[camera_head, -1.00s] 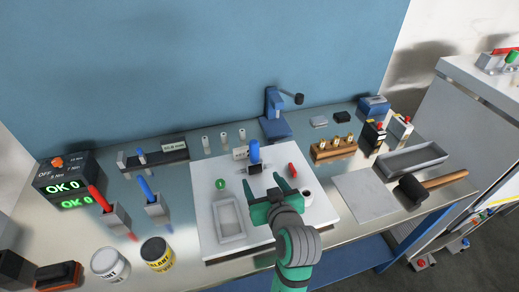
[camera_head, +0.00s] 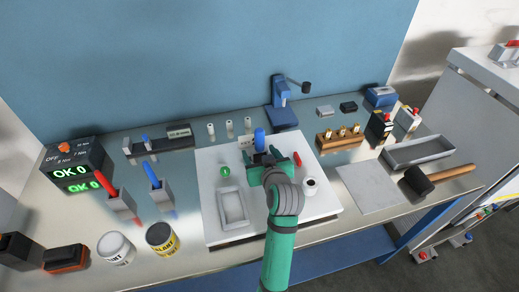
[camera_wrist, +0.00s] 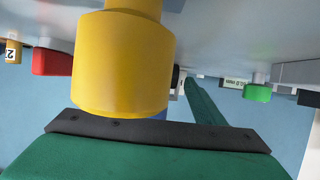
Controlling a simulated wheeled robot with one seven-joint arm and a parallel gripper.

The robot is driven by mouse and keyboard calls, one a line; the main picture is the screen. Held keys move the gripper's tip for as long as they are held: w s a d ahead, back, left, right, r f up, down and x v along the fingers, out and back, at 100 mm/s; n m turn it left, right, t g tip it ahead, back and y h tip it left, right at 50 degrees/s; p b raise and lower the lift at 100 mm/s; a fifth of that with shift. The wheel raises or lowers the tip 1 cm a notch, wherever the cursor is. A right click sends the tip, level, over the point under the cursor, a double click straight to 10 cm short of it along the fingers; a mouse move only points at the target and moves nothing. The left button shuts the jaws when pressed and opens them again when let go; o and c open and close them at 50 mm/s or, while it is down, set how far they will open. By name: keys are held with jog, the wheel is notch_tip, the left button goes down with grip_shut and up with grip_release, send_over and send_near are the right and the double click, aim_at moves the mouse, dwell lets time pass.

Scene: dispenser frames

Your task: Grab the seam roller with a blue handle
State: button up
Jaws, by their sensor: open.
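Another blue-handled tool (camera_head: 151,175) stands in a grey holder at left.
A blue press (camera_head: 280,105) stands behind. A mallet (camera_head: 418,182) lies at right. A bare grey plate (camera_head: 368,188) is clear.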

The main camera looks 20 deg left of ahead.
jog(key=c, duration=1.2)
jog(key=shift+w, duration=0.1)
jog(key=shift+c, duration=0.3)
jog(key=shift+r, duration=0.1)
